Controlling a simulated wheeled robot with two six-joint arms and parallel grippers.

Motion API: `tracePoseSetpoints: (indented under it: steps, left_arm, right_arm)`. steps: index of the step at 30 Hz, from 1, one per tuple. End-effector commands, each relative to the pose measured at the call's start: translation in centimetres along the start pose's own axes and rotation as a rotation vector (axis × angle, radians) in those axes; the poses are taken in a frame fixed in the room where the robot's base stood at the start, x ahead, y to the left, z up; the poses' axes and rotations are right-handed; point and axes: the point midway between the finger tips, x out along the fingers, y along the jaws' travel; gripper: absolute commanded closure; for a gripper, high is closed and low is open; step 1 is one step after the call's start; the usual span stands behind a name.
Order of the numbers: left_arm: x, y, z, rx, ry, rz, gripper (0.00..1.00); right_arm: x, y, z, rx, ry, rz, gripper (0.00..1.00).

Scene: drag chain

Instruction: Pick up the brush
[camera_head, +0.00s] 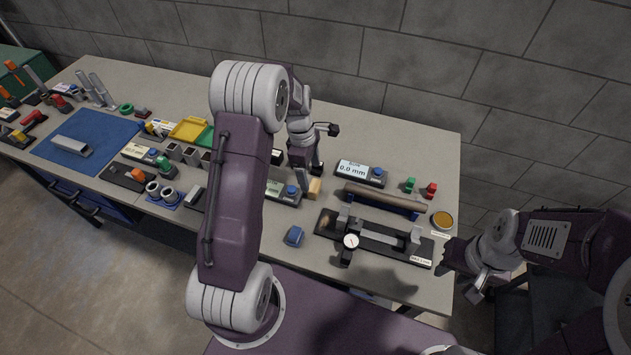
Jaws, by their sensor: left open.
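A small tan, wood-coloured block (315,188), which may be the brush, stands on the grey table beside my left gripper. My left gripper (312,178) is open and points down right at this block. I cannot tell whether its fingers are around the block or only beside it. My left arm crosses the middle of the view and hides part of the table. My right gripper (462,262) hangs at the table's front right corner, apart from the block. Its jaws are too dark to read.
A gauge fixture (380,238) and a brown roller on a blue stand (382,198) lie to the right. A "0.0 mm" display (360,172) is behind. A blue object (293,236) lies in front. A blue mat (112,132) and several tools fill the left.

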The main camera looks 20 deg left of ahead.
Motion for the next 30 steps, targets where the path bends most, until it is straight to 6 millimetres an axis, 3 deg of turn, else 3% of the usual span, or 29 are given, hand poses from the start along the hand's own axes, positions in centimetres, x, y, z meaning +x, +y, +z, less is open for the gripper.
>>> tracePoseSetpoints:
  steps: [3,10,16,24,25,30]
  left_arm:
    - [1.6,-0.1,0.1,0.002,0.0,-0.003,0.24]
    - [3.0,0.0,0.1,0.004,0.0,-0.003,0.24]
    - [6.6,0.2,0.0,0.004,0.001,-0.002,0.24]
    - [7.4,0.2,0.0,0.006,0.001,0.002,0.24]
    - [7.4,0.2,0.0,0.006,0.001,0.002,0.26]
    - [7.4,0.2,0.0,0.006,0.001,0.002,0.74]
  right_arm:
    - [-0.4,0.0,-0.1,0.0,0.0,0.0,0.64]
    - [-0.8,0.0,-0.1,0.0,0.0,0.0,0.64]
    - [-1.5,0.0,-0.2,0.0,0.001,0.0,0.64]
    - [-1.4,0.0,-0.2,0.0,0.001,0.0,0.64]
    - [-1.4,0.0,-0.2,0.0,0.001,0.0,0.64]
    - [-1.4,0.0,-0.2,0.0,0.001,0.0,0.64]
